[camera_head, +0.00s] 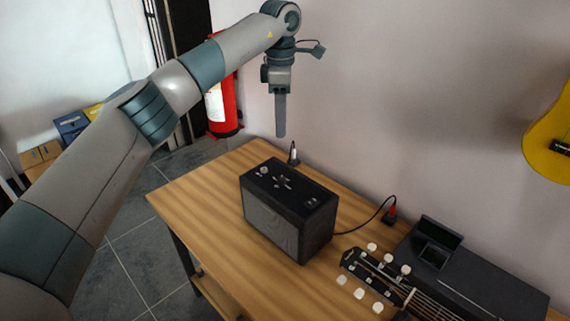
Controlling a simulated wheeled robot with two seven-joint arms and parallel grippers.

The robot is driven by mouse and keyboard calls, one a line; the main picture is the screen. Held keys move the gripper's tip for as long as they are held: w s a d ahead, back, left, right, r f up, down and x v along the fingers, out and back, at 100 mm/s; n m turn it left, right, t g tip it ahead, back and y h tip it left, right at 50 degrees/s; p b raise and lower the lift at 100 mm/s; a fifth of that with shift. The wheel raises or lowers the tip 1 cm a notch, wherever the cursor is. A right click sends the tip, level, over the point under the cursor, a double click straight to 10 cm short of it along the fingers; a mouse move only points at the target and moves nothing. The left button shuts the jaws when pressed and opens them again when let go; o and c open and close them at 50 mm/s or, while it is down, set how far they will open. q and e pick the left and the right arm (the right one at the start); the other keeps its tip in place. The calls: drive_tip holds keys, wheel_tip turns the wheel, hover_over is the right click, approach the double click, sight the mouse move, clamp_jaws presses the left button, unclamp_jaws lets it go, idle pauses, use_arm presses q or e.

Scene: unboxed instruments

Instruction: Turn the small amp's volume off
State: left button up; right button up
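The small black amp (272,226) stands on the wooden table, its grey grille facing the front left. Its top panel (287,185) carries a pale knob (263,171) near the far left corner and other small controls that are too small to read. My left gripper (280,134) points down above and behind the amp's far left part, clear of it. Its fingers show edge-on as one narrow strip, so I cannot tell whether it is open or shut. It appears to hold nothing. My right gripper is out of view.
The wooden table (200,193) is bare left of the amp. A small upright object (294,154) stands behind the amp. A cable (372,220) runs right to a red-tipped plug. A guitar headstock (372,272) and black case (475,282) lie right. A red extinguisher (228,105) stands behind.

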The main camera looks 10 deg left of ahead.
use_arm(q)
drive_tip(key=shift+s+r, duration=0.3)
drive_tip(key=shift+r, duration=0.05)
drive_tip(key=shift+f, duration=0.1)
drive_tip(key=p, duration=0.6)
approach(282, 178)
wheel_tip(282, 178, down, 7)
drive_tip(key=shift+r, duration=0.2)
drive_tip(key=shift+f, duration=0.75)
drive_tip(key=shift+a, duration=0.1)
clamp_jaws()
